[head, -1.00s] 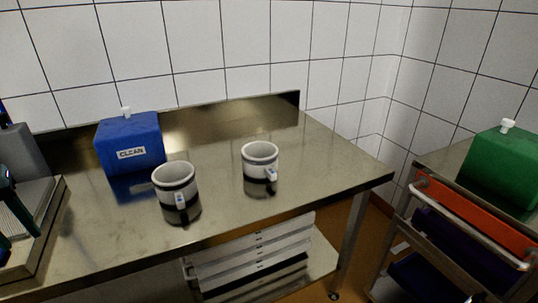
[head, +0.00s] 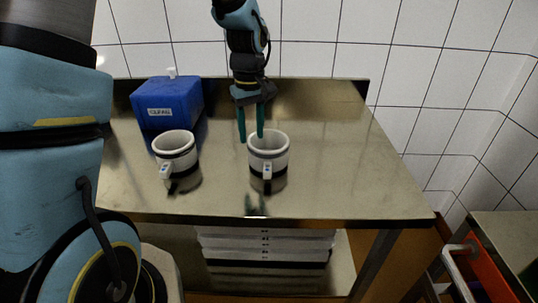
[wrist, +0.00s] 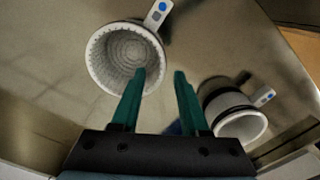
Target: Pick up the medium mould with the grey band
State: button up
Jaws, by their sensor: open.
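Two white moulds with handle-like tags stand upright on the steel table. The right mould (head: 268,143) has a band around its lower part; its shade is hard to tell, dark or grey. The left mould (head: 175,144) has a black band, also visible in the wrist view (wrist: 240,122). My gripper (head: 250,139) is open and empty, fingers pointing down at the right mould's far-left rim. In the wrist view, one finger overlaps the rim of this mould (wrist: 102,62) and the other is outside it, in the gap between the moulds. Whether the first finger is inside the opening is unclear.
A blue box labelled CLEAN (head: 167,104) stands behind the left mould. The steel table (head: 345,165) is bare to the right. White trays (head: 265,247) are stacked below it. A cart with an orange tray (head: 497,272) stands at the lower right.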

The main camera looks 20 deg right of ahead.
aim_at(251, 145)
jog(key=shift+s+a+f+p, duration=0.1)
jog(key=shift+f+p, duration=0.4)
jog(key=shift+f, duration=0.85)
jog(key=shift+s+a+f+p, duration=0.1)
jog(key=shift+f+p, duration=0.4)
jog(key=shift+f, duration=0.85)
grip_shut()
jog(key=shift+w, duration=0.1)
